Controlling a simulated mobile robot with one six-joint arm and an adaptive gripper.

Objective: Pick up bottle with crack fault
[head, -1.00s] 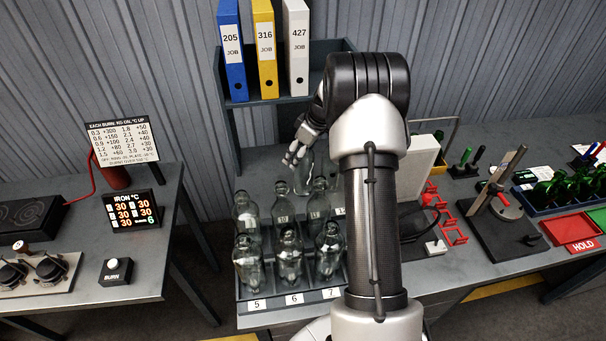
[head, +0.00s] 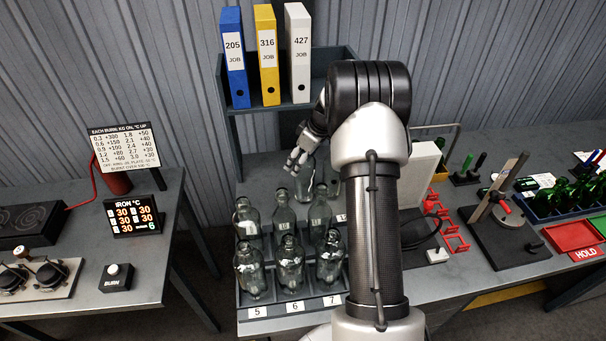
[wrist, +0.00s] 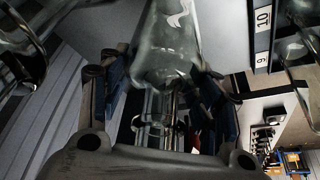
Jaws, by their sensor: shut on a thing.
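My gripper (head: 298,160) is at the back of the bottle rack (head: 285,309), left of my arm in the head view. In the wrist view, my gripper (wrist: 163,88) has its blue-padded fingers shut on a clear glass bottle (wrist: 166,50). A pale curved streak shows on this bottle's glass; I cannot tell if it is a crack. In the head view the held bottle (head: 304,187) is partly hidden behind other bottles. Several clear bottles stand upright in the rack, such as a front one (head: 290,262). I cannot tell whether the held bottle is clear of the rack.
A shelf with blue, yellow and white binders (head: 266,55) stands behind the rack. To the right are a red-armed stand (head: 505,220), green bottles (head: 565,197) and a red HOLD tray (head: 572,236). A separate table at left holds the BURN button (head: 114,271) and iron display (head: 133,214).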

